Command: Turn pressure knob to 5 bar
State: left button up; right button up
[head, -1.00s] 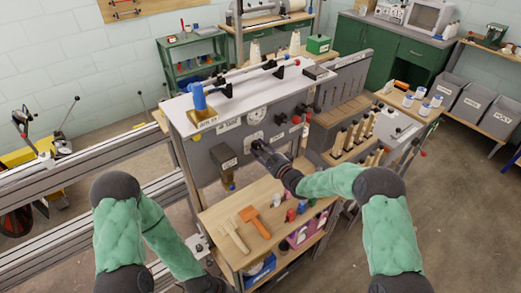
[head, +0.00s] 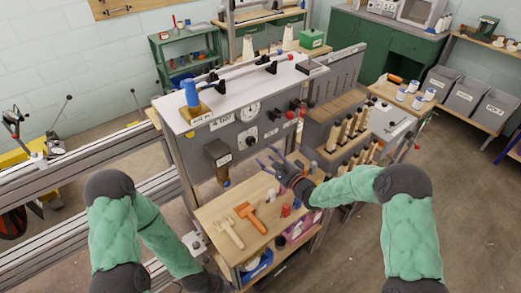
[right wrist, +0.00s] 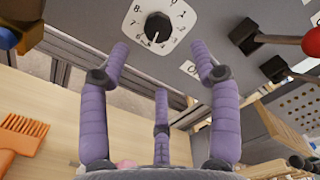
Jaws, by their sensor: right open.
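The pressure knob (head: 250,138) is a round black knob on a white numbered plate, low on the grey front panel under a round white gauge (head: 248,112). In the right wrist view the knob (right wrist: 158,27) is at the top centre. Its pale mark points down and slightly left; the exact number is too small to read surely. My right gripper (head: 267,157) is open and empty, in front of the panel and apart from the knob. Its purple fingers (right wrist: 160,70) are spread below the knob in the wrist view. My left arm shows, but its gripper is out of the frame.
Black levers with red ends (right wrist: 260,37) stick out right of the knob. A wooden shelf below holds an orange brush (head: 251,217), a pale comb-like tool (head: 227,232) and small bottles. A box (head: 218,153) juts from the panel on the left.

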jog(key=shift+v, duration=2.05)
